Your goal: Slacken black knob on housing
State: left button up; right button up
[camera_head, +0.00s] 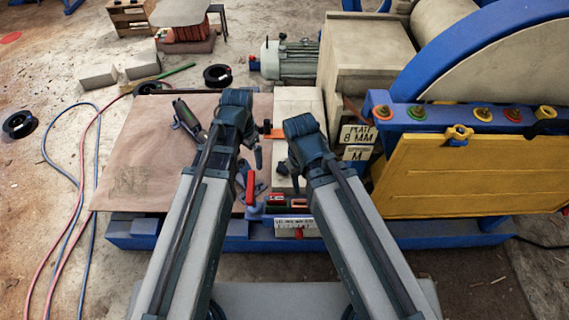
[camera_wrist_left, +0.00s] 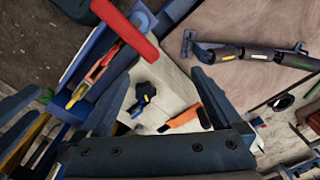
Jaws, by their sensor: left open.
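A small black knob (camera_wrist_left: 146,92) sits on the pale beige housing (camera_wrist_left: 172,88) in the left wrist view. In the head view a small dark shape on the beige block (camera_head: 297,103) may be this knob, but it is too small to be sure. My left gripper (camera_head: 251,165) points down by the block's left side. In the left wrist view its two fingers (camera_wrist_left: 160,92) are spread apart, with the knob in the gap between them and no visible contact.
A brown sheet (camera_head: 140,150) with a dark tool (camera_head: 187,118) is at left. A yellow panel (camera_head: 465,175) and blue frame stand at right.

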aim_at(284, 169)
pick_arm(q)
jog(key=w+d+m, duration=0.6)
jog(key=d+m, duration=0.5)
jog(key=m, duration=0.1)
jog(key=shift+w+m, duration=0.2)
jog(key=shift+m, duration=0.2)
jog(key=shift+f, duration=0.2)
notch_tip(284, 169, down, 14)
jog(key=b, duration=1.4)
jog(key=shift+r, duration=0.2)
jog(key=c, duration=1.4)
